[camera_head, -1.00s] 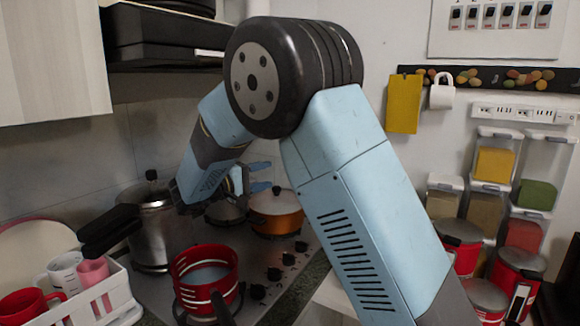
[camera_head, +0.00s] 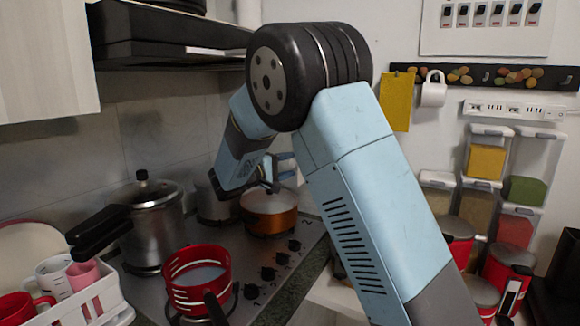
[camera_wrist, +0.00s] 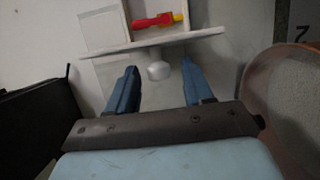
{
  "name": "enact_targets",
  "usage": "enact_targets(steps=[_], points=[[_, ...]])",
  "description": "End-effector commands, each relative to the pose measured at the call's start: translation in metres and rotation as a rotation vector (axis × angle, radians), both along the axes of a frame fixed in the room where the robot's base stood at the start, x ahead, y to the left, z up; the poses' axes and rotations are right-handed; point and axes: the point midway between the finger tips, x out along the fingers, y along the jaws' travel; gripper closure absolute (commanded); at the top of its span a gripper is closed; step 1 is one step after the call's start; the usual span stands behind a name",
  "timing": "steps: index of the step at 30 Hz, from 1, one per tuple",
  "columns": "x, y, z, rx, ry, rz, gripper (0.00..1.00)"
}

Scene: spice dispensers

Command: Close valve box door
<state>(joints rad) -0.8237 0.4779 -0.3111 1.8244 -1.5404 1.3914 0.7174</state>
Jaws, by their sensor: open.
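The valve box (camera_wrist: 122,18) shows at the top of the wrist view, with a red and yellow valve (camera_wrist: 158,20) inside. Its pale door (camera_wrist: 110,49) stands open, seen nearly edge-on below the valve. A round white knob (camera_wrist: 158,71) sticks out from the door toward me. My gripper (camera_wrist: 159,86) is open, with one blue finger on each side of the knob and visible gaps between. In the head view my gripper (camera_head: 281,168) is beyond the stove, above the orange pot. The valve box is not visible there.
An orange pot (camera_head: 268,216), a pressure cooker (camera_head: 152,225) and a red pot (camera_head: 195,290) stand on the stove (camera_head: 262,252). A dark object (camera_wrist: 35,120) lies left in the wrist view, and a round pot rim (camera_wrist: 255,85) is close on the right.

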Motion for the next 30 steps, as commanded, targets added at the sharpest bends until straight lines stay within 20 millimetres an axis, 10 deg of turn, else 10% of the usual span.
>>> enact_targets(steps=[11, 30], points=[[0.0029, -0.0039, -0.0002, 0.001, 0.001, 0.000, 0.49], [0.0027, -0.0043, -0.0013, 0.000, 0.003, -0.001, 1.00]])
